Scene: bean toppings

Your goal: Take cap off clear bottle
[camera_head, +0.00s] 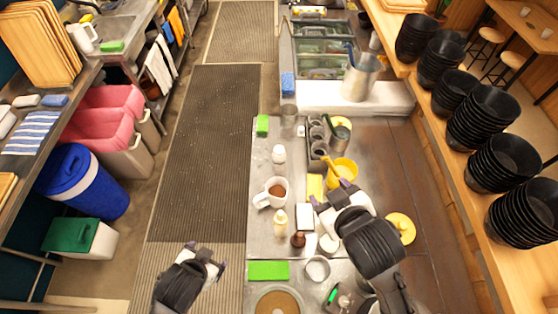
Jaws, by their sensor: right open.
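A small bottle with a white top (279,154) stands upright on the steel counter. A pale cream-coloured bottle (280,222) stands nearer, beside a small dark brown bottle (298,240). I cannot tell for certain which is the clear bottle, or make out its cap edge. My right gripper (331,193) is open and empty, over the counter to the right of these bottles and apart from them. My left gripper (207,255) looks open and empty, over the floor mat left of the counter.
A mug of brown contents (276,193), a yellow bowl (343,169) and a green block (268,270) crowd the counter. A yellow lidded pot (401,227) lies right of my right arm. Black bowl stacks (487,117) line the right shelf. The floor mat (205,150) is clear.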

